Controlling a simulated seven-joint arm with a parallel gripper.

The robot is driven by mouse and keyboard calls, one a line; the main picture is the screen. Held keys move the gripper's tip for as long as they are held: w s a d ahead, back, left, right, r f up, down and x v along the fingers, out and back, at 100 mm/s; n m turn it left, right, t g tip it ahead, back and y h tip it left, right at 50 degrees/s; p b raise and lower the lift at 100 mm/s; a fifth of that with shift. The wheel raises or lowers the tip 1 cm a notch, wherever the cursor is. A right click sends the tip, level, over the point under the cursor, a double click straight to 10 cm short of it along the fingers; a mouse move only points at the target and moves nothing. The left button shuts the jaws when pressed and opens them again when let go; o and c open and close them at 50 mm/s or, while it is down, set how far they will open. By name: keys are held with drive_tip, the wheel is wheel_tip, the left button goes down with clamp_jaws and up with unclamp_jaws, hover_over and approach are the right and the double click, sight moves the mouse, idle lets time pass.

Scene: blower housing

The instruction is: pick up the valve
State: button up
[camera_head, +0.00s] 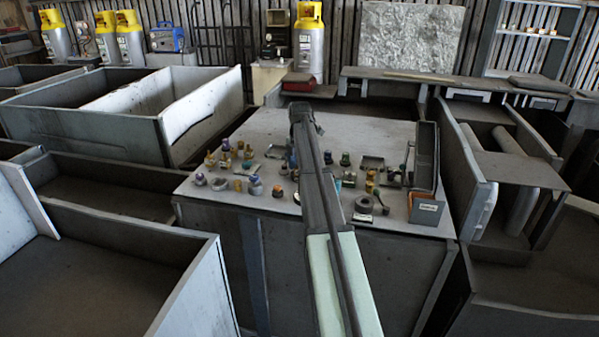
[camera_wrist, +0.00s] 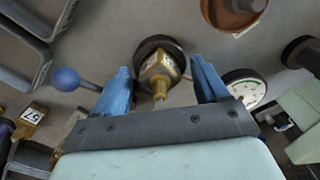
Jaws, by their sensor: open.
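In the wrist view, a brass valve-like part (camera_wrist: 159,70) with a pale label and a dark round base or knob sits between the blue fingers of my gripper (camera_wrist: 160,68). The gripper is open, with a gap visible on both sides of the part. I cannot tell how far above or around it the fingertips are. In the head view my arm crosses the worktable and hides its own fingers and the parts below. Several small brass, blue and dark fittings stand on the table, too small there to tell which is this valve.
Close by in the wrist view are a blue ball knob (camera_wrist: 66,79), a white dial gauge (camera_wrist: 244,88), a brown round part (camera_wrist: 232,14) and a tagged brass part (camera_wrist: 33,114). In the head view an upright dark bin (camera_head: 424,157) stands at the right of the grey table (camera_head: 385,133).

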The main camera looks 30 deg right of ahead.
drive_tip(key=shift+f, duration=0.1)
drive_tip(key=shift+c, duration=0.4)
drive_tip(key=c, duration=1.2)
